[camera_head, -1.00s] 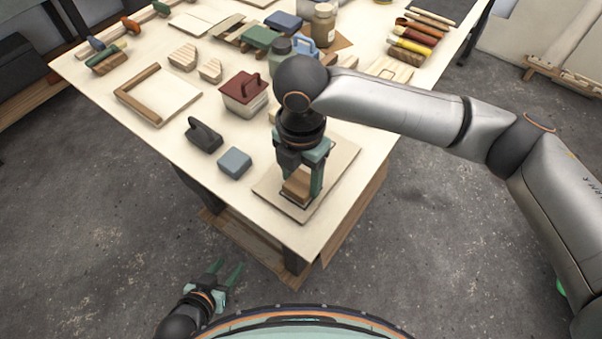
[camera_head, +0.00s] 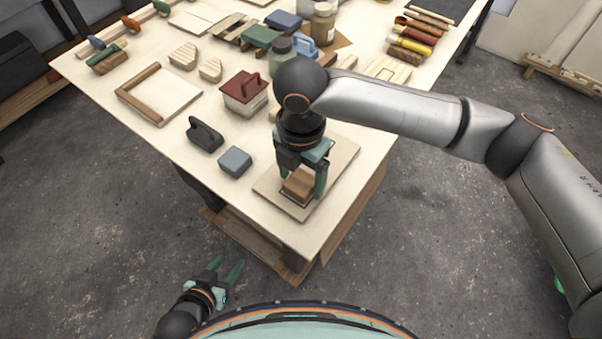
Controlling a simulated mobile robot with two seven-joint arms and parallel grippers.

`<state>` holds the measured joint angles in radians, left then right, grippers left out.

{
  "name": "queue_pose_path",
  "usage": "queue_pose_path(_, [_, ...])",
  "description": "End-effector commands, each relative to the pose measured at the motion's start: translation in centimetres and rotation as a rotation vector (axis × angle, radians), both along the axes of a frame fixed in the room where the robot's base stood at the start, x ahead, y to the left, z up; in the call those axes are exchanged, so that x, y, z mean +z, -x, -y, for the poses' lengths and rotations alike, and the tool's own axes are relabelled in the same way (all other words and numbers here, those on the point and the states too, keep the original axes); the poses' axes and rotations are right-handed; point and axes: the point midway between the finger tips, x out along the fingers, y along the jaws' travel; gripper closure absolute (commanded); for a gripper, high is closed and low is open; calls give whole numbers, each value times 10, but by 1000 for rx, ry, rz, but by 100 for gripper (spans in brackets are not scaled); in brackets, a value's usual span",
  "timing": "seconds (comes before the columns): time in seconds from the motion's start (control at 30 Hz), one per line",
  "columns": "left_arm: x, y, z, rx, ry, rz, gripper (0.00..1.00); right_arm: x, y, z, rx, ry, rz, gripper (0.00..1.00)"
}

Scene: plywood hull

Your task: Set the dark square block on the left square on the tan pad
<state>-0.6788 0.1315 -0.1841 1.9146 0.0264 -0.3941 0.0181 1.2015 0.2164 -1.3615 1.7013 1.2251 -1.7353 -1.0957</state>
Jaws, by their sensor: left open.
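A brown square block (camera_head: 298,186) rests on the near part of the tan pad (camera_head: 342,168), at the near corner of the table. A dark outline shows along the block's near edges, so it sits on or over a marked square. My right gripper (camera_head: 302,186) comes down from above with its fingers on either side of the block. Its jaws look parted, with the right finger slightly off the block. The gripper and arm hide much of the pad and any other square. My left gripper (camera_head: 230,271) is open and empty, low beside the table.
A blue-grey block (camera_head: 235,160), a dark handled tool (camera_head: 204,134) and a red-lidded box (camera_head: 245,93) stand left of the pad. A framed board (camera_head: 160,95) lies further left. Jars and several coloured tools crowd the back. Bare tabletop shows left of the pad.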

Motion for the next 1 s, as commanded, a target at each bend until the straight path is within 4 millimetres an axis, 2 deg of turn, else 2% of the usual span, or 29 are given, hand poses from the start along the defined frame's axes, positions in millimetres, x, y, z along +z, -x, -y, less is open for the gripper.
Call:
queue_pose_path(0.03, [0,0,0,0,0,0,50,0,0,0,0,0,0,12])
queue_pose_path(0.1, [0,0,0,0,0,0,50,0,0,0,0,0,0,4])
queue_pose_path(0.37, [0,0,0,0,0,-1,50,1,0,0,0,0,0,4])
queue_pose_path(0.47, [0,0,0,0,0,-1,50,7,0,-1,0,-2,1,4])
queue_pose_path(0.57, [0,0,0,0,0,-1,50,22,0,-1,2,-2,3,4])
queue_pose_path(0.8, [1,0,0,0,0,-1,50,75,-1,-1,1,-2,4,4])
queue_pose_path(1.0, [2,0,0,0,0,-1,50,110,0,-1,2,-2,3,4])
